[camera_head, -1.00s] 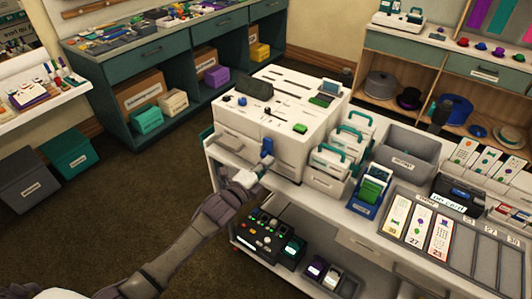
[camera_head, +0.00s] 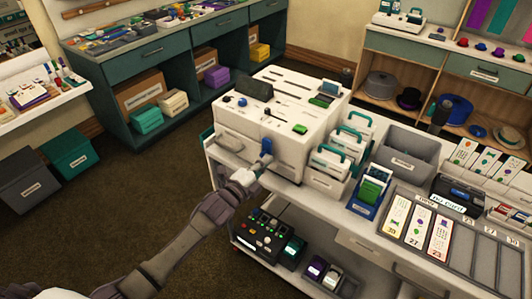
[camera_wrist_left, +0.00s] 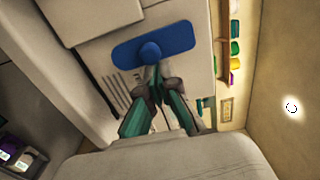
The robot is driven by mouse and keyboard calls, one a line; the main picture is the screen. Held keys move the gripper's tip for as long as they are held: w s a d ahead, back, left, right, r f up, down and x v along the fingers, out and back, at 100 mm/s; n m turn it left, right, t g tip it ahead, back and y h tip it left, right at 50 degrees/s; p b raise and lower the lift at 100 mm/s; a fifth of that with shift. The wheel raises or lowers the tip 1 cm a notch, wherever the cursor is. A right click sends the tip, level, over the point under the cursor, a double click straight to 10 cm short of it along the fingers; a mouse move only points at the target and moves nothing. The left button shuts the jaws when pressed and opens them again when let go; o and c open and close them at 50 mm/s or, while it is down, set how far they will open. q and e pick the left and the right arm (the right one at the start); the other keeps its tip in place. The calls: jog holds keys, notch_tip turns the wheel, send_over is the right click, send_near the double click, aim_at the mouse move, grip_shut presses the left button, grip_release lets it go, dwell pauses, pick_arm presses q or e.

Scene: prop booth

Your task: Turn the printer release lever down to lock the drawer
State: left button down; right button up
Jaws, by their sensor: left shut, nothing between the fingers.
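The white printer (camera_head: 232,120) stands on the left end of the white cart. Its blue release lever (camera_head: 266,143) is on the front face and looks upright in the head view. In the left wrist view the lever (camera_wrist_left: 178,39) is a long blue rounded plate with a round knob at its middle. My left gripper (camera_head: 263,162) is shut and empty, with its fingertips (camera_wrist_left: 152,68) right at the knob. Whether they touch it is unclear, and the arm hides the lever's lower end in the head view. My right gripper is not in view.
Holders with teal handles (camera_head: 335,160), a grey bin (camera_head: 405,155) and a card tray (camera_head: 405,240) stand right of the printer. A black button box (camera_head: 268,240) sits on the cart's lower shelf. The floor (camera_head: 120,205) left of the cart is clear.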

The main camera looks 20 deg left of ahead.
pick_arm(q)
jog(key=shift+w+a+r, duration=0.1)
jog(key=shift+a+r, duration=0.05)
jog(key=shift+a, duration=0.2)
jog(key=shift+w+a+r, duration=0.1)
jog(key=shift+a, duration=0.35)
dwell(0.4)
